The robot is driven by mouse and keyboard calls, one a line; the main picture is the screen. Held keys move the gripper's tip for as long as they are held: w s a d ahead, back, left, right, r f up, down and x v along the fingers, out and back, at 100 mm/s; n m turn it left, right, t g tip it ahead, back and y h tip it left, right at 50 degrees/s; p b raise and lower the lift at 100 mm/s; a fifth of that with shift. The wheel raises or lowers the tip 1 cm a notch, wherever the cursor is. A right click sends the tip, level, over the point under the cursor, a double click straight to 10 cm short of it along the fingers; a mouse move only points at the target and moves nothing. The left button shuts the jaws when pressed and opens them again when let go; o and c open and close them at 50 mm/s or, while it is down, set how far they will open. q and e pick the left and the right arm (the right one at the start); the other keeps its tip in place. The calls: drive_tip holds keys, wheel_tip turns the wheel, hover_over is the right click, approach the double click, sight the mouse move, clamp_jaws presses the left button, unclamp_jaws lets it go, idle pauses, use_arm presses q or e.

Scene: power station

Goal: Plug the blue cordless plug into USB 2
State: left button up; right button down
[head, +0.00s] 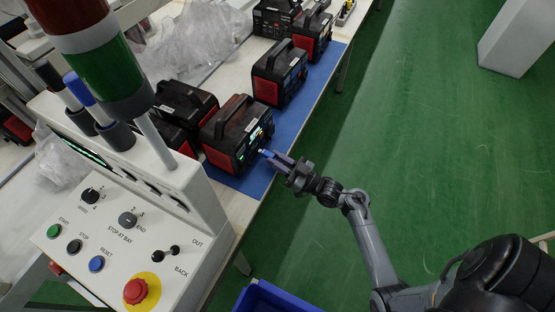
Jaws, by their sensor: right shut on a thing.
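A black and red power station (238,132) with a carry handle stands near the edge of the blue mat, its lit front panel facing right. My right gripper (279,160) is at that front panel, shut on the blue cordless plug (266,153). The plug's tip points at the panel's lower part. At this size I cannot tell whether the tip touches or enters a port, and the USB 2 marking cannot be read. My left gripper is not in view.
More power stations (280,73) stand along the blue mat (316,88). A control console (120,235) with buttons and a red emergency stop fills the lower left. A blue bin (262,295) sits at the bottom.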

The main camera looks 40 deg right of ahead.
drive_tip(key=shift+w+a, duration=0.1)
drive_tip(key=shift+w, duration=0.15)
drive_tip(key=shift+w, duration=0.3)
drive_tip(key=shift+w+a, duration=0.15)
drive_tip(key=shift+w, duration=0.05)
idle(0.8)
drive_tip(key=c, duration=0.9)
unclamp_jaws()
drive_tip(key=p+v, duration=0.1)
drive_tip(key=v, duration=0.9)
drive_tip(key=shift+s+f, duration=0.1)
drive_tip(key=shift+s, duration=0.25)
